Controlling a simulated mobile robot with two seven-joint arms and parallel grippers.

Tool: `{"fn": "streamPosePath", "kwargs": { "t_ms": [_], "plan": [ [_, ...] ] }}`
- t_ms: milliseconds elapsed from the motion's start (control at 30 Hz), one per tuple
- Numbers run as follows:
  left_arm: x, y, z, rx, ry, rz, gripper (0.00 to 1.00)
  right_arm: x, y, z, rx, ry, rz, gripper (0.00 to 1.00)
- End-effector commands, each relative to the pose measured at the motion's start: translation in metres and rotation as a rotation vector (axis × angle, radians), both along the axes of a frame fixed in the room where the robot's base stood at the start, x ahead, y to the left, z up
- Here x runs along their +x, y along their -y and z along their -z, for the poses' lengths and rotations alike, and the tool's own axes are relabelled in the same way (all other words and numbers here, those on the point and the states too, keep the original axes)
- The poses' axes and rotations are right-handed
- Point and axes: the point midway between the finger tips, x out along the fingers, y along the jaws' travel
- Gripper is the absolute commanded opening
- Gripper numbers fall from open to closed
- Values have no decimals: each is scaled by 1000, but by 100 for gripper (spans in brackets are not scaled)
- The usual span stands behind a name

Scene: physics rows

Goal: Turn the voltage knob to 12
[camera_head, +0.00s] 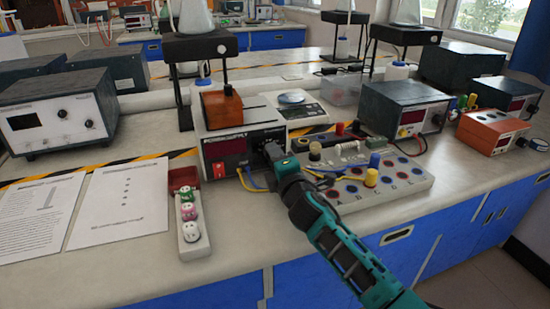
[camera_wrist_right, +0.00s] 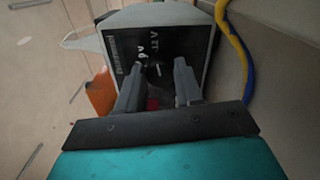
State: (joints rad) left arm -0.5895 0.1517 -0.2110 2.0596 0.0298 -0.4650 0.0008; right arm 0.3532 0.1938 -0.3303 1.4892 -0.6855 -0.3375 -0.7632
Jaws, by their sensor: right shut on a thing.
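The power supply (camera_head: 243,135) stands on the bench with its dark front panel facing me; its display looks unlit. It also shows in the wrist view (camera_wrist_right: 190,35), turned on its side. My right gripper (camera_head: 266,149) is at the right part of this panel, with its fingers pointing at it. In the wrist view the two fingers (camera_wrist_right: 160,75) are shut on the voltage knob (camera_wrist_right: 158,70), a dark knob with a small white mark. In the head view the gripper hides the knob. The knob's exact setting is too small to read. My left gripper is out of view.
Yellow and blue wires (camera_head: 252,183) hang beside the gripper. A terminal board (camera_head: 350,190) lies to the right, a socket strip (camera_head: 193,236) to the left. An orange block (camera_head: 222,108) sits on top of the supply. Paper sheets (camera_head: 118,205) lie on the left.

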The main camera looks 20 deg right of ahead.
Motion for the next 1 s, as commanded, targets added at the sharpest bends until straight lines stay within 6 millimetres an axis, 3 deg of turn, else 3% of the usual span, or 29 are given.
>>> {"fn": "streamPosePath", "kwargs": {
  "t_ms": [333,367,600,1000],
  "plan": [
    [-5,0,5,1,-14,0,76,0,-1,1,9,-2,-1,5],
    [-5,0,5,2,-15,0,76,0,-1,1,9,-2,-1,36],
    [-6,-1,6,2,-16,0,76,0,-1,1,7,-1,-1,59],
    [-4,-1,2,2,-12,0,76,-9,0,1,5,-3,0,61]
  ]
}}
